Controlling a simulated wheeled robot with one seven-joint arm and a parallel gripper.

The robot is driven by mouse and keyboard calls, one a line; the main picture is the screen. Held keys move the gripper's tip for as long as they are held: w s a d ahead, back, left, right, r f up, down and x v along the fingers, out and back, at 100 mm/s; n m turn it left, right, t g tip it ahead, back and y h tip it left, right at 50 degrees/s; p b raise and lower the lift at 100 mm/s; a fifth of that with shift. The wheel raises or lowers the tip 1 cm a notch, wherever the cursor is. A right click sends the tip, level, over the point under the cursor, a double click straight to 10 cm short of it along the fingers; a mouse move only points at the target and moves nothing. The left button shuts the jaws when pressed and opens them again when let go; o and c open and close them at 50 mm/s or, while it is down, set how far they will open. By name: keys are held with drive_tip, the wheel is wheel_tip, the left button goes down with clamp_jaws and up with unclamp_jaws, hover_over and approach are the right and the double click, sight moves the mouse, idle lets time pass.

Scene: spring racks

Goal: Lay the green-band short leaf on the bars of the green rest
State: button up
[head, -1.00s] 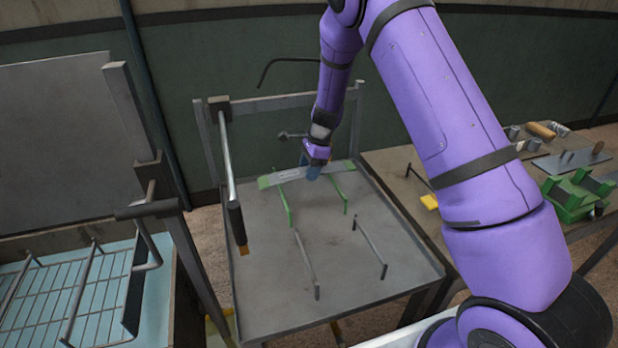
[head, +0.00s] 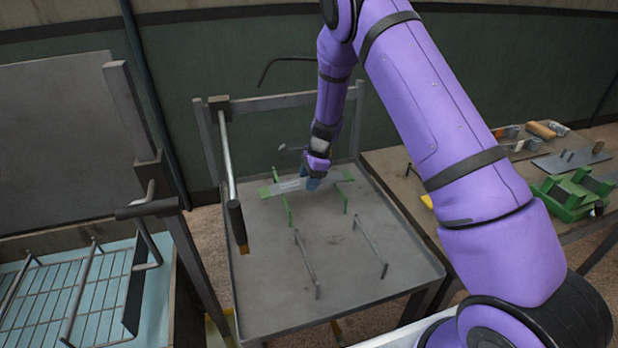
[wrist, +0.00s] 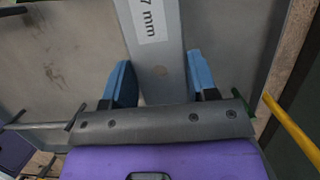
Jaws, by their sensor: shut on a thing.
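The green-band short leaf (head: 290,186) is a flat grey strip with green ends and a white label. My gripper (head: 312,183) is shut on it near its middle. In the wrist view the leaf (wrist: 160,70) runs between the blue fingertips of my gripper (wrist: 162,85), with part of its label readable as "7 mm". The green rest is two upright green bars on the grey table, a left bar (head: 288,212) and a right bar (head: 342,200). The leaf lies crosswise at the bars, both green ends extending past them. I cannot tell whether it touches the bars.
Two grey bars (head: 305,264) stand nearer on the same table (head: 340,285). An upright post with a rail (head: 232,180) stands at the table's left. A wire rack (head: 60,290) is further left. A side table at right holds a green block fixture (head: 572,195).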

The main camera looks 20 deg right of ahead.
drive_tip(key=shift+f, duration=0.1)
drive_tip(key=o, duration=1.3)
drive_tip(key=v, duration=1.3)
drive_tip(key=s+r+n+t, duration=0.1)
drive_tip(key=s+r+n, duration=0.3)
drive_tip(key=s+r, duration=0.5)
drive_tip(key=s+r+n+t, duration=0.1)
drive_tip(key=s+r+n, duration=0.3)
drive_tip(key=s+r, duration=0.55)
drive_tip(key=s+d+r+n+t+h, duration=0.1)
drive_tip(key=s+r+n, duration=0.3)
drive_tip(key=s, duration=0.7)
drive_tip(key=s+d+r+n+t+h, duration=0.2)
drive_tip(key=s+r+n, duration=0.2)
drive_tip(key=s, duration=0.7)
drive_tip(key=shift+s+n, duration=0.3)
drive_tip(key=shift+n, duration=0.7)
